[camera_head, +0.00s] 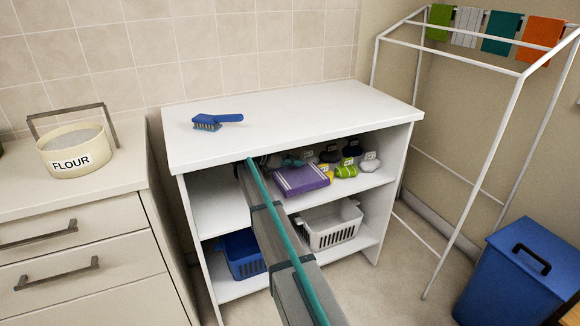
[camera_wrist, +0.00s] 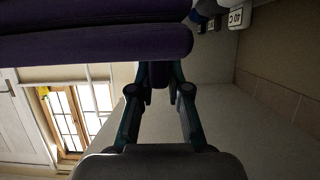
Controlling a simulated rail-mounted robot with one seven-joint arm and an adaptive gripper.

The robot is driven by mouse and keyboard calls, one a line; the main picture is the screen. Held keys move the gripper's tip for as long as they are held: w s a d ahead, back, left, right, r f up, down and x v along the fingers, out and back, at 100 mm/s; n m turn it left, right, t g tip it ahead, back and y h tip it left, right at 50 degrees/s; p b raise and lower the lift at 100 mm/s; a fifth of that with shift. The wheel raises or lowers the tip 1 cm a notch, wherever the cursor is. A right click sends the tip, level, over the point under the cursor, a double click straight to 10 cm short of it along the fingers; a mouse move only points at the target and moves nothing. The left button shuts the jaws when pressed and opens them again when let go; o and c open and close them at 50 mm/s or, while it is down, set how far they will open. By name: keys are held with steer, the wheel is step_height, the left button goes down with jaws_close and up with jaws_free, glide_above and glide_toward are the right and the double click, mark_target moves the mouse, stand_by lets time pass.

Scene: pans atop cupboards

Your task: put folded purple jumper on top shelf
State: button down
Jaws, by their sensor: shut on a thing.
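The folded purple jumper (camera_head: 301,180), with pale stripes on one end, is in the upper compartment of the white shelf unit, at the level of its upper inner shelf (camera_head: 222,210). I cannot tell whether it rests on that shelf or is just above it. My arm reaches into this compartment from the front. My gripper (camera_wrist: 158,80) is shut on the jumper's edge; the jumper's thick folds (camera_wrist: 100,45) fill the upper left of the wrist view. In the head view the fingertips are mostly hidden by my arm and the unit's top.
A blue brush (camera_head: 217,121) lies on the unit's top (camera_head: 310,118), otherwise clear. Rolled socks (camera_head: 346,171) and small tags sit right of the jumper. A blue basket (camera_head: 242,256) and white basket (camera_head: 332,228) stand below. A drying rack (camera_head: 505,150) stands right.

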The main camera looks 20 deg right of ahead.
steer(key=shift+w+f+b, duration=0.45)
steer(key=shift+w+f, duration=1.3)
steer(key=shift+w, duration=0.15)
steer(key=c, duration=1.1)
jaws_free()
steer(key=shift+c, duration=0.2)
steer(key=p+v, duration=0.1)
steer(key=v, duration=1.1)
